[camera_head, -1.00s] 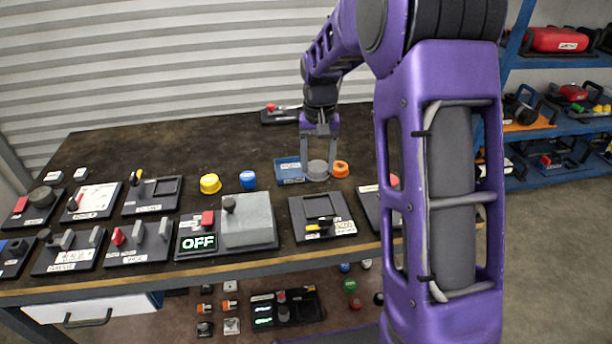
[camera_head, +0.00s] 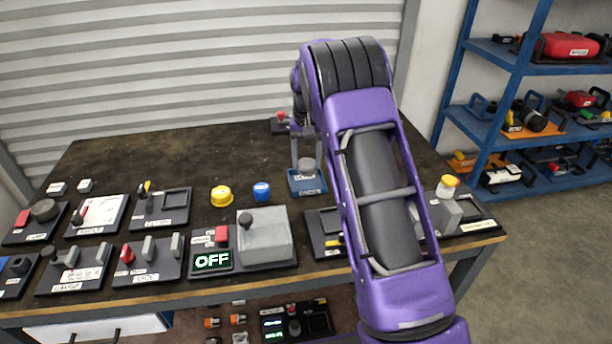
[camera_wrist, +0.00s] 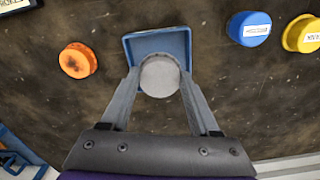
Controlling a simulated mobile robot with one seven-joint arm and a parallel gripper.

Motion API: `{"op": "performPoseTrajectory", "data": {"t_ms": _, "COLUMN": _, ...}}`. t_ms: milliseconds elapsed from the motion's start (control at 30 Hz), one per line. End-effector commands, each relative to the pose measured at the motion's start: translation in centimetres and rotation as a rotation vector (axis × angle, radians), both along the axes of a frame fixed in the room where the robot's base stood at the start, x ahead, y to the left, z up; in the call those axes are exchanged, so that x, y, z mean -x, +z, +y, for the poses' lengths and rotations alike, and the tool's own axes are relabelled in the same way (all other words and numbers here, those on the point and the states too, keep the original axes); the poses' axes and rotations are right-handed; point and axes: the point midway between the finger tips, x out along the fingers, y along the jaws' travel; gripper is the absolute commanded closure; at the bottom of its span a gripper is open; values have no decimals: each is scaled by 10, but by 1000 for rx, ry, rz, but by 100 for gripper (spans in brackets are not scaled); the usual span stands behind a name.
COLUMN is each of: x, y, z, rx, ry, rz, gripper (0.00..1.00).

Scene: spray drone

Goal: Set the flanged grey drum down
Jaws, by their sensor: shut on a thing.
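The grey drum (camera_head: 306,164) is between the fingers of my gripper (camera_head: 307,160), which is shut on it. In the wrist view the drum (camera_wrist: 160,76) shows as a round grey top between the two fingertips (camera_wrist: 160,82). A small blue tray (camera_head: 308,186) is right under the drum in the head view. In the wrist view the drum overlaps the near part of the tray (camera_wrist: 130,45). I cannot tell whether the drum touches the tray floor. The drum's flange is not clearly visible.
An orange cap (camera_wrist: 78,60) lies left of the tray in the wrist view; my arm hides it in the head view. A blue cap (camera_head: 261,191) and a yellow cap (camera_head: 221,196) stand nearby. Several panels line the front; the back left table is clear.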

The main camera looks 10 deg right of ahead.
Motion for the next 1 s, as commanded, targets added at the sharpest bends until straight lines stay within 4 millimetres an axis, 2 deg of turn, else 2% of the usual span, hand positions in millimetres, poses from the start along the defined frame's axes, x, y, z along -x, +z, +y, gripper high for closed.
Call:
{"op": "performPoseTrajectory", "data": {"t_ms": 300, "x": 1, "y": -46, "z": 0, "rx": 0, "ry": -1, "rz": 2, "gripper": 100}}
{"op": "performPoseTrajectory", "data": {"t_ms": 700, "x": 0, "y": -52, "z": 0, "rx": 0, "ry": -1, "rz": 0, "gripper": 100}}
{"op": "performPoseTrajectory", "data": {"t_ms": 733, "x": 0, "y": -52, "z": 0, "rx": 0, "ry": -1, "rz": 0, "gripper": 36}}
{"op": "performPoseTrajectory", "data": {"t_ms": 800, "x": 0, "y": -51, "z": 0, "rx": 0, "ry": -1, "rz": 0, "gripper": 25}}
{"op": "performPoseTrajectory", "data": {"t_ms": 1000, "x": 0, "y": -51, "z": 0, "rx": 0, "ry": -1, "rz": 0, "gripper": 25}}
